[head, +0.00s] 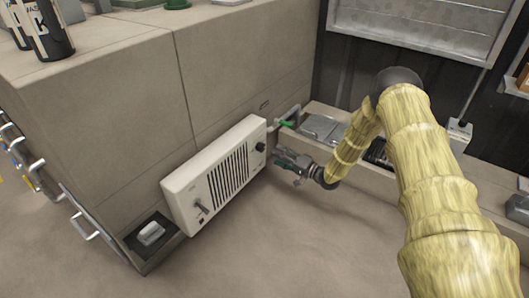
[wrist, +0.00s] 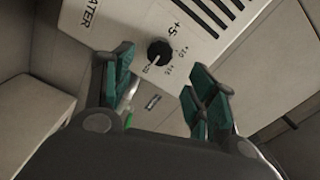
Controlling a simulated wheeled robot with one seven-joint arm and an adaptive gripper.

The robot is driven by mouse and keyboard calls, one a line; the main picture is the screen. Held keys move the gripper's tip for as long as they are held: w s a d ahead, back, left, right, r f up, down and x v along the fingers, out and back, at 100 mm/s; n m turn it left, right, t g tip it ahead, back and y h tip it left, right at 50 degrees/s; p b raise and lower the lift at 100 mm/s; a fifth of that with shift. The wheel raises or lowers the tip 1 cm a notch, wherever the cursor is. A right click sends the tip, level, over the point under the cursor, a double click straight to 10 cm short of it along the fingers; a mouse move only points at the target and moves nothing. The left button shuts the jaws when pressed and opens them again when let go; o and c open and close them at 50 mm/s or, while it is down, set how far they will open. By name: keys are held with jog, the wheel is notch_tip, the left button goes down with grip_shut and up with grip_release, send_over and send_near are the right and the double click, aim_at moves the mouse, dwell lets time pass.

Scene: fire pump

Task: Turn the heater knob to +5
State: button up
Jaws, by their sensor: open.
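The white heater (head: 208,184) with a dark slatted grille is mounted on the side of the beige cabinet. Its round black knob (head: 260,147) is near the heater's far right end. In the wrist view, the knob (wrist: 160,52) has a pale pointer line aimed down-left, towards a small label that is hard to read. The large "+5" mark is above and right of the knob. My gripper (head: 279,161) is just right of the knob. In the wrist view, its open green-padded fingers (wrist: 160,72) are on either side below the knob, with nothing between them.
A light switch-like lever (head: 200,207) is at the heater's lower left. A green-gripped handle (head: 286,123) sticks out just beyond the heater. A low ledge with grey boxes (head: 318,127) is behind my gripper. The floor (head: 300,240) in front is clear.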

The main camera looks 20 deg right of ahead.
aim_at(264, 148)
jog(key=b+x, duration=0.3)
jog(key=x, duration=0.5)
jog(key=shift+w+a+f, duration=0.1)
jog(key=shift+a, duration=0.05)
jog(key=c, duration=1)
